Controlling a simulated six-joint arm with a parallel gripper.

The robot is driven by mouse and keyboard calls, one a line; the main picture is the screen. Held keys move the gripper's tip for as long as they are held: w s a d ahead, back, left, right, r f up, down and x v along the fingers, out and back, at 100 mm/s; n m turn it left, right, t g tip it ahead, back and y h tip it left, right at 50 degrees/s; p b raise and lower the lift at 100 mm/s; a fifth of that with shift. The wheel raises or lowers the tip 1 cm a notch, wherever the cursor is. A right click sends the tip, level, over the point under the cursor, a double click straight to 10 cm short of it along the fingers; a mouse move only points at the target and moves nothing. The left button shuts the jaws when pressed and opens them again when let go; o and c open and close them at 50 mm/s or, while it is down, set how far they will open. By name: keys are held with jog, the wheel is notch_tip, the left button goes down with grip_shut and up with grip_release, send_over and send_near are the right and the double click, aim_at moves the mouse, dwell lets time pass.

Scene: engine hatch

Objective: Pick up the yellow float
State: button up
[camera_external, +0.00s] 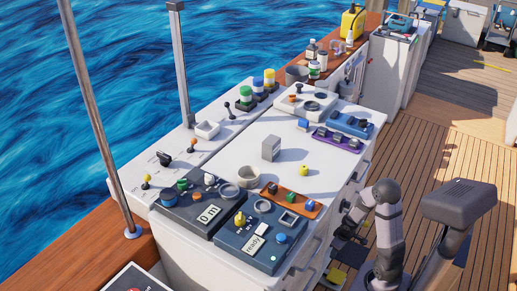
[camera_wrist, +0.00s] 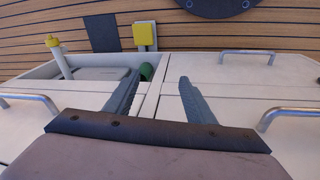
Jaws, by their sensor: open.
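A small round yellow piece (camera_external: 303,170), which may be the yellow float, sits on the white console top (camera_external: 335,160) in the external view. In the wrist view, a yellow-topped white post (camera_wrist: 54,46) stands at the left, in or beside an open recess; I cannot tell whether this is the float. My gripper (camera_wrist: 160,82) is open, with nothing between its two grey fingers. It points down over white panels beside the recess. In the external view my arm stands at the console's right side, and its gripper is hard to make out.
The recess holds a grey pad (camera_wrist: 88,74) and a green cylinder (camera_wrist: 147,71). Metal handles (camera_wrist: 248,55) stick up from the white panels. A yellow box (camera_wrist: 145,34) lies over the wooden deck. Control boxes (camera_external: 262,238) crowd the console's front; its middle is mostly clear around a grey block (camera_external: 270,148).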

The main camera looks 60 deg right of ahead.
aim_at(307, 169)
jog(key=d+r+m+t+y+p, duration=0.25)
jog(key=r+m+t+p, duration=0.3)
jog(key=r+p, duration=4.05)
jog(key=w+a+f, duration=0.1)
jog(key=w, duration=0.1)
jog(key=w+a+f+n+t, duration=0.1)
jog(key=w, duration=0.2)
jog(key=w+a+f+t, duration=0.1)
jog(key=w, duration=0.2)
jog(key=shift+a+f+n+h, duration=0.1)
jog(key=shift+a+n+h, duration=0.05)
jog(key=shift+n+h, duration=0.2)
jog(key=w+a+t, duration=0.1)
jog(key=w+n+t+h+b, duration=0.1)
jog(key=w, duration=0.1)
jog(key=w+a+n+t, duration=0.1)
jog(key=shift+w+a, duration=0.25)
jog(key=shift+a, duration=0.1)
jog(key=shift+w+a+r+n+t+h+b, duration=0.3)
jog(key=shift+w+n+t+h+b, duration=0.15)
jog(key=shift+n, duration=0.25)
jog(key=shift+r+t+h, duration=0.15)
jog(key=shift+t+h, duration=0.15)
jog(key=shift+h, duration=0.05)
jog(key=b+x, duration=0.2)
jog(key=shift+b, duration=0.4)
